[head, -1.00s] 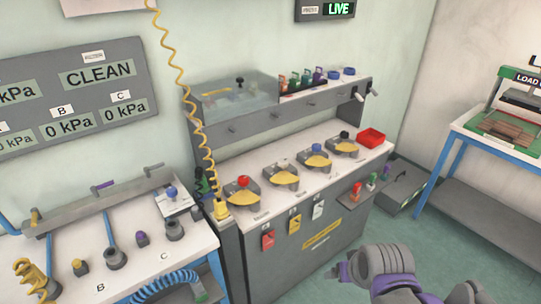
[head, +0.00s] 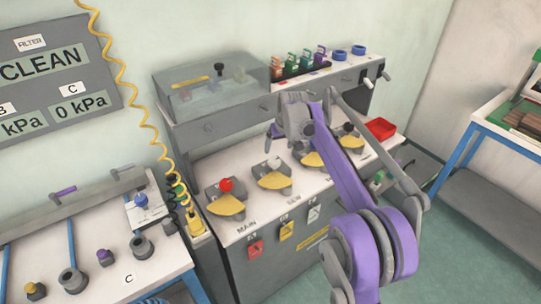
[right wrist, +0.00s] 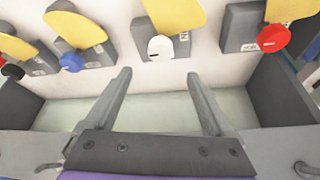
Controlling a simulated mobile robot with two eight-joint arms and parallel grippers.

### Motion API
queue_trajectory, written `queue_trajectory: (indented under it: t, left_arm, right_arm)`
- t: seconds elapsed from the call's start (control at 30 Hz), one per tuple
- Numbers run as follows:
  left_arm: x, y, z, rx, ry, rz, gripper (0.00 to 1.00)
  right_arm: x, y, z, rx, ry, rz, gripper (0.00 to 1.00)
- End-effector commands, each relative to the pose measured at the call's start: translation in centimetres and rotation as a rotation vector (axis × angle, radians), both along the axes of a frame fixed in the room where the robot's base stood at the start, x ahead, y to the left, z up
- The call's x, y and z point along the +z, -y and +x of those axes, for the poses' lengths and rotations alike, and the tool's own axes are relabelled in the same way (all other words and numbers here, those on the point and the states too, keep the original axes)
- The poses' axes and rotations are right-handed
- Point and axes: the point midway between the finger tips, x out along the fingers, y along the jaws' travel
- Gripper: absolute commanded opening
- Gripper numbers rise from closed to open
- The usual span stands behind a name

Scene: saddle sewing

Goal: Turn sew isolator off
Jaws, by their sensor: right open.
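The isolator with the white knob (head: 274,163) and yellow plate (head: 274,181) stands second from the left on the bench, behind the printed word SEW. In the right wrist view its white knob (right wrist: 160,48) shows ahead of my fingers, between their lines. My right gripper (head: 290,122) is raised over the bench, above and behind the isolators. Its two fingers (right wrist: 158,85) are open with nothing between them. The white knob is apart from the fingers. My left gripper is not in view.
The red-knob MAIN isolator (head: 226,185) is left of the white one. A blue-knob isolator (right wrist: 72,62) and a black-knob one (right wrist: 12,72) are on its other side. A clear-covered box (head: 212,88) and coloured padlock-like pieces (head: 305,60) sit on the shelf behind.

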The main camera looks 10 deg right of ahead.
Motion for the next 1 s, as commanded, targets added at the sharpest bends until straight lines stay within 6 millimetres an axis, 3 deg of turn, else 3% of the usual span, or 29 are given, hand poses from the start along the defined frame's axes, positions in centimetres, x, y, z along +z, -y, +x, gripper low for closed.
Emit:
queue_trajectory:
  t: [0.3, 0.5, 0.93, 1.0]
  left_arm:
    - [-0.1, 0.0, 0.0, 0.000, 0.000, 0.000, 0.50]
    - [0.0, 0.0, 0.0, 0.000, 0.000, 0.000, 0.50]
    - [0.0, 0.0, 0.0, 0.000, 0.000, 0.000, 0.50]
    - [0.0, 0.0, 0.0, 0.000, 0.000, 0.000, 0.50]
  right_arm:
    - [-5.5, -0.2, 2.2, 0.001, 0.000, 0.000, 0.88]
    - [-8.1, -0.4, 3.3, 0.001, 0.000, 0.000, 0.88]
    - [-9.1, -0.4, 3.7, 0.000, 0.000, 0.000, 0.88]
    - [-9.1, -0.4, 3.7, 0.000, 0.000, 0.000, 0.77]
